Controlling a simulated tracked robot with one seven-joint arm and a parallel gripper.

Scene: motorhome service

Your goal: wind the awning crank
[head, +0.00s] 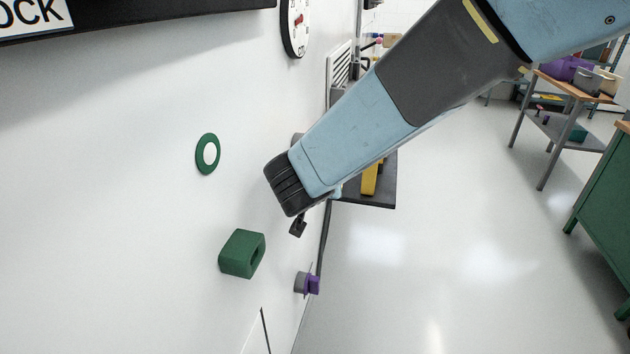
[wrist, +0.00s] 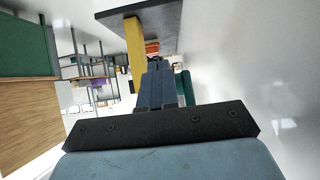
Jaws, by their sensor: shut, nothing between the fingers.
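My gripper (head: 298,228) is shut and empty, close to the white wall in the head view. In the wrist view its fingers (wrist: 154,82) are together in the middle. A yellow bar (head: 371,179) stands against a dark plate (head: 386,186), partly hidden behind my arm. The yellow bar also shows in the wrist view (wrist: 135,48), beyond the fingers and to their left. A green cylinder (wrist: 183,84) shows just right of the fingers; whether they touch is unclear. I cannot tell for certain which part is the awning crank.
On the white wall are a green ring (head: 200,166), a green block with a hole (head: 237,256), a purple knob (head: 313,285) and a round dial (head: 295,22). A shelved table (head: 566,92) and a green cabinet (head: 608,205) stand right. The floor between is clear.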

